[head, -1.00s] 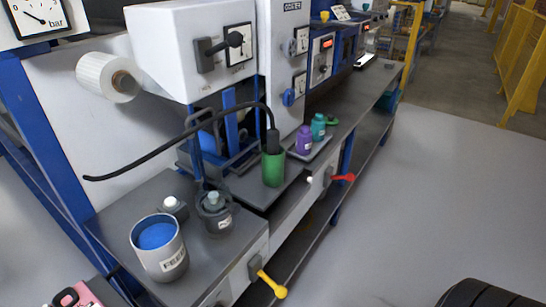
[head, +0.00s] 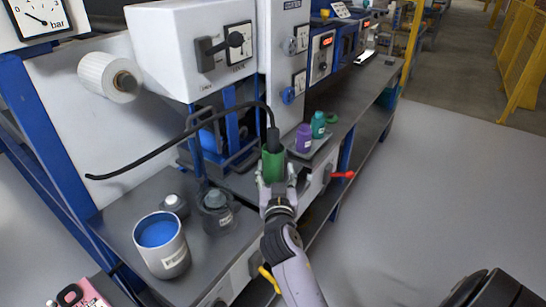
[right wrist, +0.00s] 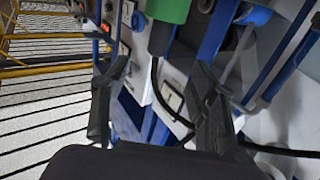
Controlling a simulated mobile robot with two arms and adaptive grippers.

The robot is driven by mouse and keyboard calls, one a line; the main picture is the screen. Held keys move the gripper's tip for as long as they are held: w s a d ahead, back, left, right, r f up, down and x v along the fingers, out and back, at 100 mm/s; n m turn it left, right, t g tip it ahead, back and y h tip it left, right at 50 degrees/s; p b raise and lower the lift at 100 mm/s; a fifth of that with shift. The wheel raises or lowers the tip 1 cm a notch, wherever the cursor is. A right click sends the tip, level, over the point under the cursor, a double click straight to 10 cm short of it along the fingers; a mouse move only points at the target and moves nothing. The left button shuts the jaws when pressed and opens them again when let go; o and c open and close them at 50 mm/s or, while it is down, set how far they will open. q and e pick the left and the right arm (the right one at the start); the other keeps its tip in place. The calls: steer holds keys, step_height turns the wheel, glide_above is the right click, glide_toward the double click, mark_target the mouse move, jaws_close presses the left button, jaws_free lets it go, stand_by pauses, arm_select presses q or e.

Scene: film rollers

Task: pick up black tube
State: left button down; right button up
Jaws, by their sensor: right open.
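The black tube (head: 180,148) is long, thin and curved. It arches over the bench from a thick black end piece (head: 273,139) out to a free end at the left. The end piece stands upright in a green cup (head: 273,166). My right gripper (head: 277,178) is open at the near side of the cup, its fingers reaching up either side of it. In the right wrist view the open gripper (right wrist: 160,68) has the tube (right wrist: 155,82) running between and behind its fingers, and the cup (right wrist: 169,9) at the top. My left gripper is not in view.
A purple bottle (head: 304,138) and a teal bottle (head: 319,125) stand right of the cup. A bucket with blue contents (head: 162,246) and a dark grey jar (head: 217,212) stand front left. A red lever (head: 342,174) sticks out at the bench front. Machine housings rise behind.

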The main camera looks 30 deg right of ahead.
mark_target(273, 143)
steer(key=p+x, duration=0.2)
steer(key=x, duration=0.8)
steer(key=shift+w+d, duration=0.15)
steer(key=shift+d, duration=0.05)
steer(key=p+x, duration=0.1)
steer(key=x, duration=0.3)
steer(key=shift+w, duration=0.3)
steer(key=shift+w+d+f, duration=0.1)
steer(key=shift+w+d, duration=0.15)
steer(key=shift+w, duration=0.1)
steer(key=shift+c, duration=0.5)
